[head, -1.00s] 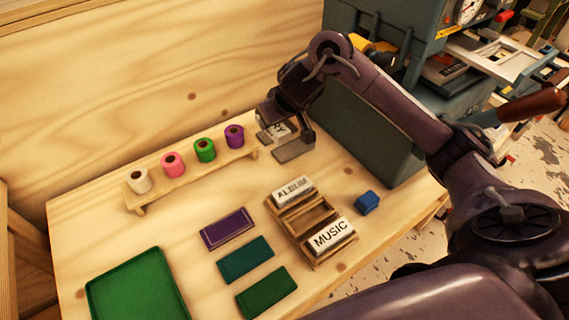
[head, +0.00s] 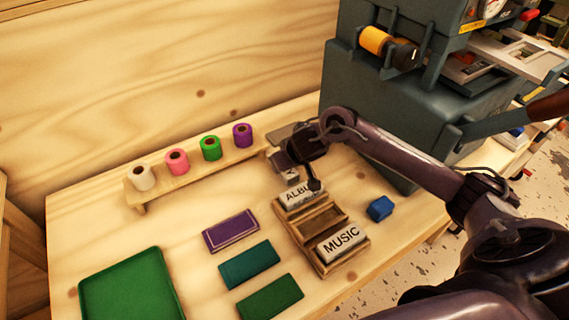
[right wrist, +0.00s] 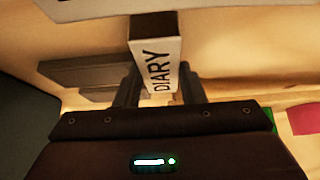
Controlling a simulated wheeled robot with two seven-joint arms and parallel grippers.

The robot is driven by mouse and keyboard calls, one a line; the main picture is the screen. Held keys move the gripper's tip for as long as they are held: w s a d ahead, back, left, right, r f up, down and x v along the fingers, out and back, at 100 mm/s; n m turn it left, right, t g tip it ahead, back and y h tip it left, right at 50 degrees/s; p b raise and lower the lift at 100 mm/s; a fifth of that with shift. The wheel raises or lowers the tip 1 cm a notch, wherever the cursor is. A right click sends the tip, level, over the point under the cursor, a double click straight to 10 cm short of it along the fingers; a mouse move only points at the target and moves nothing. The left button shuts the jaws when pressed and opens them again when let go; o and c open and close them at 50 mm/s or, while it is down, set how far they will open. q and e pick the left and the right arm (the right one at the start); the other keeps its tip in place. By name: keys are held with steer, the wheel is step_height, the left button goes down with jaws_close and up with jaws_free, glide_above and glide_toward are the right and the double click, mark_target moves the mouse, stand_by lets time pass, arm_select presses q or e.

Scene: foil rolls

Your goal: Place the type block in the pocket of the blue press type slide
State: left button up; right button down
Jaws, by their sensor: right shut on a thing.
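The type block (right wrist: 158,68), white-faced and marked DIARY, is between the fingers of my right gripper (right wrist: 158,92) in the right wrist view. In the head view my right gripper (head: 302,178) is near the back end of the wooden block rack (head: 327,268), by the ALBUM block; the held block (head: 291,176) is partly hidden there. The blue-grey press (head: 375,135) stands at the back right. A flat grey plate (head: 284,132) beside its left side looks like the type slide; its pocket cannot be made out. My left gripper is out of view.
The rack holds the ALBUM block (head: 298,195) and the MUSIC block (head: 341,242), with an empty slot between. A blue block (head: 380,208) sits right of it. Foil rolls stand on a wooden stand (head: 200,175). Coloured cards and a green tray (head: 130,290) lie left and front.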

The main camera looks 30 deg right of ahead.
steer(key=c, duration=0.9)
jaws_free()
